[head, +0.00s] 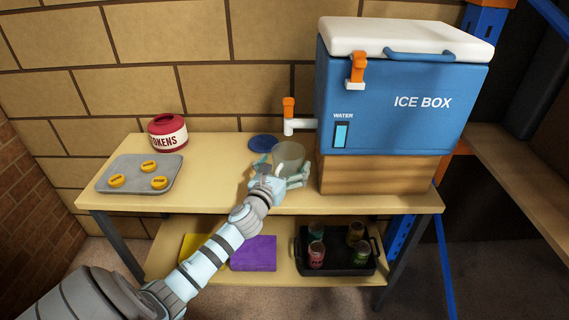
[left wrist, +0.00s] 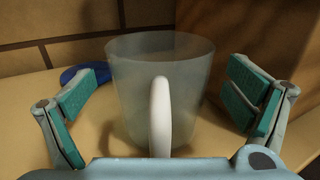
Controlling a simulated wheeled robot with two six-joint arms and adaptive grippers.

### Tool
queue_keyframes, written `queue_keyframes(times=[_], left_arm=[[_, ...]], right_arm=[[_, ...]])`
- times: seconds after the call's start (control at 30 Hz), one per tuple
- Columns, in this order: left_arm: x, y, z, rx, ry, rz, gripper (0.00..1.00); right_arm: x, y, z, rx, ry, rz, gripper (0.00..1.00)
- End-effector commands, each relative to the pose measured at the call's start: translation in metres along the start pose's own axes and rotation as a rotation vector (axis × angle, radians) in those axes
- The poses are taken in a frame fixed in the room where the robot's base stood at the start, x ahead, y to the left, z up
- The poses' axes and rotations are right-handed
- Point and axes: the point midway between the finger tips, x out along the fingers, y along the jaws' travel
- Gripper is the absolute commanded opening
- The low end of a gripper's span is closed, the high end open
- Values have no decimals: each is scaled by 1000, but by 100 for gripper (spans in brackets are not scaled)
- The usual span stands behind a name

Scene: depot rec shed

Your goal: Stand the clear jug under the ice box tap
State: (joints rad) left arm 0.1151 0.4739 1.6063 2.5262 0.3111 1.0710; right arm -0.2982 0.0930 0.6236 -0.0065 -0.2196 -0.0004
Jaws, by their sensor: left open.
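My left gripper (head: 280,175) is at the jug, open, with fingers on either side. In the left wrist view the jug (left wrist: 185,85) is between the spread teal pads, with gaps on both sides, and its white handle (left wrist: 160,115) faces me. My right gripper is not in view.
A blue disc (head: 263,142) lies on the bench behind the jug. A grey tray (head: 130,183) with yellow tokens and a red tokens pot (head: 167,133) are at left. The ice box sits on a wooden block (head: 372,175).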

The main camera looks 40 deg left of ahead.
Motion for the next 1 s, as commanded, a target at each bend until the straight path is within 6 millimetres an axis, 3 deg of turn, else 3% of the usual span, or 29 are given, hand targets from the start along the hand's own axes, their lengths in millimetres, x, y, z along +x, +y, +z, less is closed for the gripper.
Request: queue_keyframes(times=[0.17, 0.27, 0.5, 0.7, 1.0], left_arm=[[0, 0, 4, 0, 0, 0, 97], [-12, 0, 2, 4, 2, 0, 97], [-77, -1, 2, 4, 4, -3, 97], [-115, 0, 2, 1, 2, -1, 97], [-121, -1, 4, 23, -8, -2, 97]], right_arm=[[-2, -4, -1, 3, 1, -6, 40], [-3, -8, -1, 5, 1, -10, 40], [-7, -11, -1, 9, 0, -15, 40], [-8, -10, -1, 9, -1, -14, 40], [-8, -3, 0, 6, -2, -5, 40]])
